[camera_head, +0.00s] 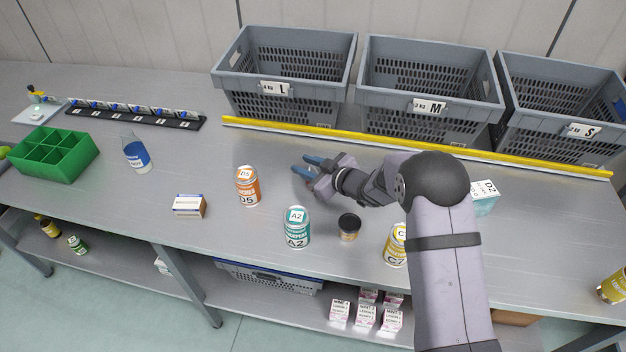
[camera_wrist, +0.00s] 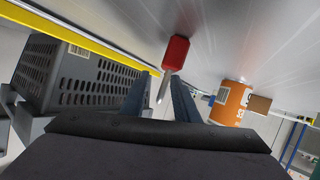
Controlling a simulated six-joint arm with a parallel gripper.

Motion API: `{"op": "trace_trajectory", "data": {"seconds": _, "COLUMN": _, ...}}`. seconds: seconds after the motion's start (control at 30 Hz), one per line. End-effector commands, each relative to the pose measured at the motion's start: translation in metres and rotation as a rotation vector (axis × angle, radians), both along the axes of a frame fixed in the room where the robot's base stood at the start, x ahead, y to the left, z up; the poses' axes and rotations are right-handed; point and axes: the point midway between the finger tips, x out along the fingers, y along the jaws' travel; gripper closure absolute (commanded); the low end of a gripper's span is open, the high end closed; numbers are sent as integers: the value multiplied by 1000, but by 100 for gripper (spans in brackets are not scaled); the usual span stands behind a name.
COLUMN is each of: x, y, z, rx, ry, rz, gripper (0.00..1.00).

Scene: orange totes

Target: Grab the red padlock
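The padlock (camera_wrist: 176,52) has a red body and a silver shackle seen nearly edge-on. In the wrist view it lies on the metal table, just beyond my fingertips. Its shackle points back toward my gripper and shows between the two fingers. My gripper (camera_wrist: 157,77) is open with nothing clamped in it; I cannot tell whether a finger touches the shackle. In the head view my gripper (camera_head: 306,165) is low over the middle of the table, blue fingers pointing left. The padlock cannot be made out there.
An orange D5 can (camera_head: 248,187) stands left of my gripper. A teal A2 can (camera_head: 296,229) and a dark jar (camera_head: 349,227) stand nearer the front. A yellow rail (camera_head: 400,145) and grey crates (camera_head: 283,80) line the back.

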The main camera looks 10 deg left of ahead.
Motion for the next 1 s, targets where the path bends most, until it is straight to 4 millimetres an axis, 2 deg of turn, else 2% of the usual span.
{"op": "trace_trajectory", "data": {"seconds": 0.03, "x": 0, "y": 0, "z": 0, "rx": 0, "ry": 0, "rz": 0, "gripper": 82}}
{"op": "trace_trajectory", "data": {"seconds": 0.1, "x": 0, "y": 0, "z": 0, "rx": 0, "ry": 0, "rz": 0, "gripper": 98}}
{"op": "trace_trajectory", "data": {"seconds": 0.13, "x": 0, "y": 0, "z": 0, "rx": 0, "ry": 0, "rz": 0, "gripper": 100}}
{"op": "trace_trajectory", "data": {"seconds": 0.57, "x": 0, "y": 0, "z": 4, "rx": 1, "ry": -2, "rz": 1, "gripper": 100}}
{"op": "trace_trajectory", "data": {"seconds": 0.77, "x": 1, "y": 0, "z": 23, "rx": 2, "ry": -5, "rz": 1, "gripper": 100}}
{"op": "trace_trajectory", "data": {"seconds": 1.0, "x": 1, "y": 0, "z": 65, "rx": 2, "ry": -6, "rz": 1, "gripper": 100}}
